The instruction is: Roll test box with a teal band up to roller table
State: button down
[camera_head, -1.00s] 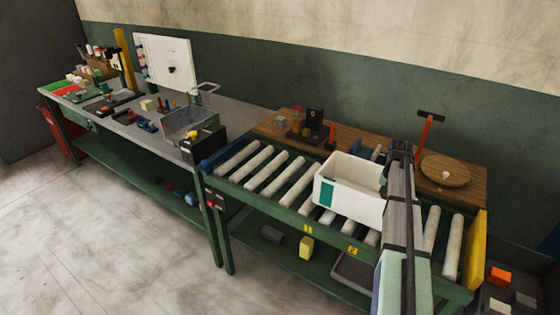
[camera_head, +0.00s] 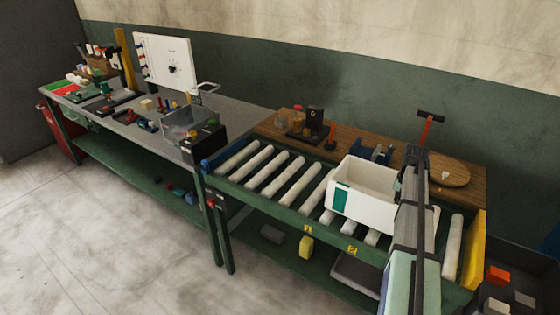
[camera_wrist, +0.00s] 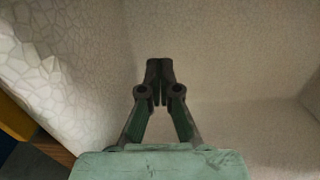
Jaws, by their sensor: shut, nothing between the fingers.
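The white box with a teal band (camera_head: 365,206) stands upright and open-topped on the roller table (camera_head: 272,209), right of the table's middle. Its teal band faces front-left. My arm covers the box's right end in the head view. My gripper (camera_wrist: 160,70) is shut with nothing between its fingers. In the wrist view the fingers stand before the box's pale inner surfaces (camera_wrist: 230,60). I cannot tell whether the fingertips touch the box.
Free rollers (camera_head: 270,170) lie left of the box. A yellow end plate (camera_head: 474,248) closes the table's right end. A wooden board (camera_head: 470,202) behind the rollers carries a round disc (camera_head: 447,170), a red-handled tool (camera_head: 426,128) and dark fixtures. A grey workbench (camera_head: 236,112) adjoins at left.

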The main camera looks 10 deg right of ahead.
jog(key=shift+s+d+p, duration=0.15)
jog(key=shift+s+d, duration=1.15)
jog(key=shift+d, duration=0.25)
jog(key=shift+s+d+p, duration=0.2)
jog(key=shift+s+d, duration=1.15)
jog(key=shift+d, duration=0.15)
jog(key=shift+s+d+p, duration=0.15)
jog(key=shift+s+d, duration=1.15)
jog(key=shift+d, duration=0.25)
jog(key=shift+s+d+p, duration=0.2)
jog(key=shift+s+d, duration=1.65)
jog(key=shift+d, duration=0.3)
jog(key=shift+s+d+p, duration=0.2)
jog(key=shift+s+d, duration=1.6)
jog(key=shift+d, duration=0.3)
jog(key=shift+w+a, duration=0.8)
jog(key=shift+a, duration=0.15)
jog(key=shift+r, duration=0.1)
notch_tip(320, 180, up, 16)
jog(key=p, duration=0.6)
jog(key=shift+a, duration=0.1)
